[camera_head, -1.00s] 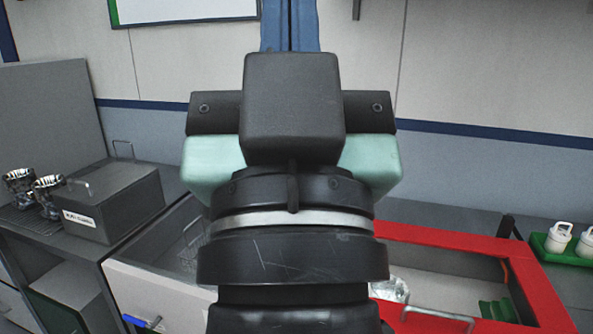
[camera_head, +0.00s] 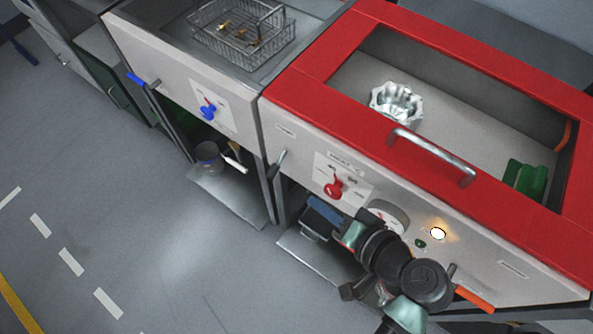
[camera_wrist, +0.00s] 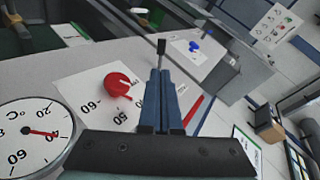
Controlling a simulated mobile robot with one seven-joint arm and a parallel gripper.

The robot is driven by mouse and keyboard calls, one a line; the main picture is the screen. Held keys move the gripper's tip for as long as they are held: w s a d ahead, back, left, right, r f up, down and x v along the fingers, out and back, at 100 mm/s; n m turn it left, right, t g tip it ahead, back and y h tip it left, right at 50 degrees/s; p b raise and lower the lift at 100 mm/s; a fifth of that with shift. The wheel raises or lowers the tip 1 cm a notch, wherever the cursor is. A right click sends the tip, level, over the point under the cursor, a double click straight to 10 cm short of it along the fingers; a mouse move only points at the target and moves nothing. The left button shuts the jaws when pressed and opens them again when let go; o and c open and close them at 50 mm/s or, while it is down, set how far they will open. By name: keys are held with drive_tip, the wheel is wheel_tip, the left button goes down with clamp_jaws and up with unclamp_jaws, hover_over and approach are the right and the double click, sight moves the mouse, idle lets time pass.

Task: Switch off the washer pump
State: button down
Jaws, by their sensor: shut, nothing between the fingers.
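A red rotary knob (camera_head: 334,188) sits on a white label with printed marks on the front of the red-topped cabinet (camera_head: 290,123). It also shows in the wrist view (camera_wrist: 117,82), left of my fingers, with numbers such as 60 and 50 beside it. A round °C gauge (camera_head: 389,216) is to the right of the knob, and a lit lamp (camera_head: 438,233) is further right. A blue knob (camera_head: 208,111) is on the neighbouring cabinet. My gripper (camera_wrist: 161,72) is shut and empty, close in front of the panel and apart from the red knob. I cannot read which control is the pump's.
The red-rimmed basin holds a metal housing (camera_head: 396,103) and a green block (camera_head: 525,178). A handle (camera_head: 431,158) stands out at its front. A wire basket (camera_head: 241,34) sits in the left basin. Open shelves (camera_head: 230,192) are below. The floor at left is clear.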

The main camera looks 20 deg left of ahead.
sight(276, 173)
drive_tip(key=x, duration=1.3)
drive_tip(key=shift+w+a, duration=0.1)
drive_tip(key=shift+a, duration=0.15)
drive_tip(key=b, duration=0.2)
drive_tip(key=f+n+t+b, duration=0.1)
drive_tip(key=b, duration=0.1)
drive_tip(key=shift+w+a+f, duration=0.1)
drive_tip(key=shift+w+a, duration=0.05)
drive_tip(key=shift+a, duration=0.1)
